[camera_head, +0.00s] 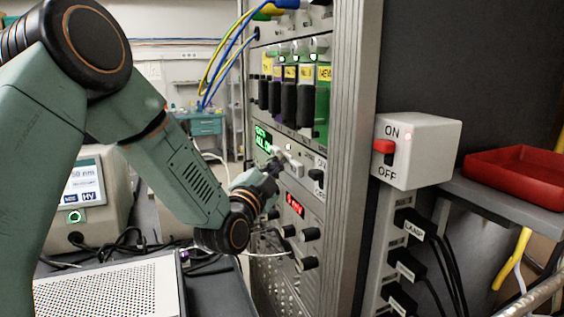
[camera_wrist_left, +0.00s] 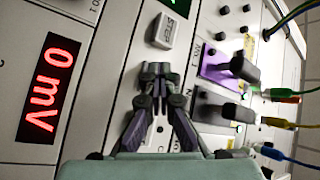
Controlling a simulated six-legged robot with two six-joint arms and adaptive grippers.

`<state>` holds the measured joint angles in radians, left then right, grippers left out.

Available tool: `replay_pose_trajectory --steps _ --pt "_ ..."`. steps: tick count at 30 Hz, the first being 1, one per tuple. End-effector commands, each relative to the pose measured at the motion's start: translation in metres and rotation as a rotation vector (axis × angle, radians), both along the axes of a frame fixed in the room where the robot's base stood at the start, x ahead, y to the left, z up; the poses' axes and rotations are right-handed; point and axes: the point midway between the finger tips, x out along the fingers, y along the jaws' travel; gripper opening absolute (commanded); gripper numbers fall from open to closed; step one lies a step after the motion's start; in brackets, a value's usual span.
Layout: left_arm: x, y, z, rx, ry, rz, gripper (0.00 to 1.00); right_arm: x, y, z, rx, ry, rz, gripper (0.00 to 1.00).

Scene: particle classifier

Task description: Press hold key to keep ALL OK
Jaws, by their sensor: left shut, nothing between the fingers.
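My left gripper (camera_head: 274,168) reaches in from the left to the front of the instrument rack. In the wrist view its fingers (camera_wrist_left: 155,72) are together and empty. The tips are just below a white key (camera_wrist_left: 165,30), whose rotated lettering seems to read STEP. I cannot tell whether they touch it. A green display (camera_head: 262,138) is lit above and left of the gripper in the head view; its small text is hard to read there. I cannot make out a key marked hold. My right gripper is not in view.
A red display (camera_wrist_left: 48,88) reads 0 mV. Black knobs (camera_head: 310,234) and plugged cables are close below the gripper. A white ON/OFF switch box (camera_head: 424,150) and a red tray (camera_head: 520,176) are at the right. A perforated metal case (camera_head: 110,290) is at lower left.

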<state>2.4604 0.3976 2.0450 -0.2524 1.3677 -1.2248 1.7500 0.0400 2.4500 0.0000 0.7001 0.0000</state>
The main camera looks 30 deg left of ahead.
Motion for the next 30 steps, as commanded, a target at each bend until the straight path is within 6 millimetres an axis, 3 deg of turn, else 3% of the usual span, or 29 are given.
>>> replay_pose_trajectory --steps 13,30 --pt "0.000 0.000 0.000 0.000 -0.001 -0.001 0.00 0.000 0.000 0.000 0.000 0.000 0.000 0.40" --pt "-0.018 0.015 0.000 0.000 0.000 0.000 0.00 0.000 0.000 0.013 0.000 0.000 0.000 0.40"
